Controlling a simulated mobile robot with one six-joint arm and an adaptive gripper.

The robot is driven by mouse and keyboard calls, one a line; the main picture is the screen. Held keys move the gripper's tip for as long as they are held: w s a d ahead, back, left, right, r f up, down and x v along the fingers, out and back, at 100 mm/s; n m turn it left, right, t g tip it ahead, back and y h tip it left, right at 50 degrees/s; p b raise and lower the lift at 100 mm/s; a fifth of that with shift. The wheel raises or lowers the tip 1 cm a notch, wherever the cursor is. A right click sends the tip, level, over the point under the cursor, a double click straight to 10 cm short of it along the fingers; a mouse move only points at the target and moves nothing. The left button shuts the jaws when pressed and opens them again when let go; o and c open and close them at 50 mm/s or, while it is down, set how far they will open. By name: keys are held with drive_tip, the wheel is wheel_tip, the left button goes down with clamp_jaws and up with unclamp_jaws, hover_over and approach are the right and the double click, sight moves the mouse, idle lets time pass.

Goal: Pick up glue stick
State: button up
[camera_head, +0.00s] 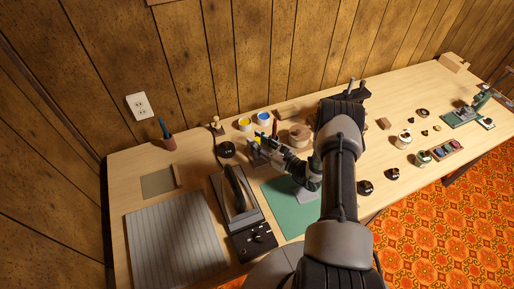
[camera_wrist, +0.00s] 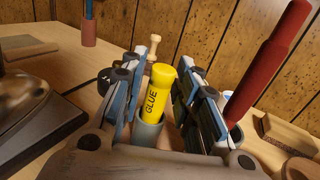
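The yellow glue stick (camera_wrist: 158,92), with "GLUE" in dark letters, stands upright in a small grey cup (camera_wrist: 148,133) in the wrist view. My gripper (camera_wrist: 163,75) is around it, one finger on each side. The fingers look apart, with a narrow gap at the left of the stick; the right finger is very close to it, and I cannot tell whether it touches. In the head view my gripper (camera_head: 259,149) is low over the back of the table, and a bit of yellow (camera_head: 257,139) shows beside it.
A red-handled tool (camera_wrist: 268,65) stands close to the right of my gripper. A wooden peg (camera_wrist: 152,46) stands behind. An iron-like device (camera_head: 235,190) lies to the left, and a green mat (camera_head: 286,212) in front.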

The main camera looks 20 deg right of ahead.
drive_tip(key=shift+w, duration=0.15)
clamp_jaws()
idle(0.4)
wheel_tip(320, 180, up, 20)
drive_tip(key=p, duration=0.5)
